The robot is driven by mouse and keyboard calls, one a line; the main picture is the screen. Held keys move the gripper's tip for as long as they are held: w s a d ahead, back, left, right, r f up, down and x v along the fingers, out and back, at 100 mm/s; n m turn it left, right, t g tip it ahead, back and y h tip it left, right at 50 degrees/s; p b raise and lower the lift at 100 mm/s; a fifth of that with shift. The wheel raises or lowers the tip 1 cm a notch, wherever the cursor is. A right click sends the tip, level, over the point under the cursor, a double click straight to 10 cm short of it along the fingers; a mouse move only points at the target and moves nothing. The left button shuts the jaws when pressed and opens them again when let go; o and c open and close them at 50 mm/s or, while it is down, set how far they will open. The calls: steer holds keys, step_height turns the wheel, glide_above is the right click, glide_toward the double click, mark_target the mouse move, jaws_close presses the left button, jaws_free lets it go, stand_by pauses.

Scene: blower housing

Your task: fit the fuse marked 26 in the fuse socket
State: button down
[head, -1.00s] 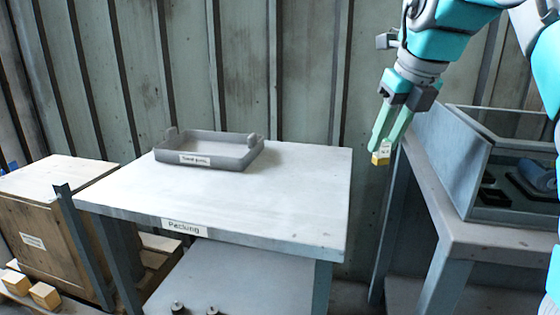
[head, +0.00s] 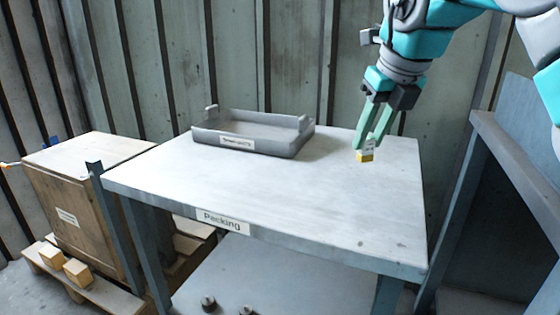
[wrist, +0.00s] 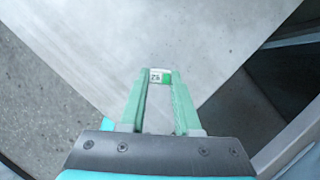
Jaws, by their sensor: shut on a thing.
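My gripper (head: 368,144) is shut on a small fuse (head: 365,156), which shows yellow and white below the green fingertips in the head view. In the wrist view the fuse (wrist: 160,76) sits between the tips of my gripper (wrist: 160,82). Its top has a white label, seemingly marked 26, and a green part. The fuse appears held above the right part of the packing table (head: 300,205); the exact gap is unclear. I see no fuse socket in the current views.
A grey tray (head: 208,137) with a label stands at the table's back. A wooden crate (head: 60,205) and small yellowish blocks (head: 77,272) are on a pallet at left. A blue-grey stand (head: 500,140) is at right. The table's middle and front are clear.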

steer(key=a+f+n+b, duration=0.1)
steer(key=a+f, duration=0.1)
steer(key=a, duration=0.5)
steer(key=p, duration=0.6)
glide_toward(267, 162)
steer(key=shift+w+d+r, duration=0.1)
steer(key=shift+w+d, duration=0.15)
steer(key=shift+d, duration=0.15)
steer(key=shift+w+a, duration=0.5)
steer(key=shift+w, duration=0.05)
steer(key=shift+s+f+y, duration=0.1)
steer(key=shift+f+y, duration=0.2)
steer(key=shift+f, duration=0.8)
steer(key=shift+f+b, duration=0.8)
steer(key=shift+f, duration=0.05)
steer(key=shift+f, duration=0.15)
steer(key=c, duration=0.6)
jaws_free()
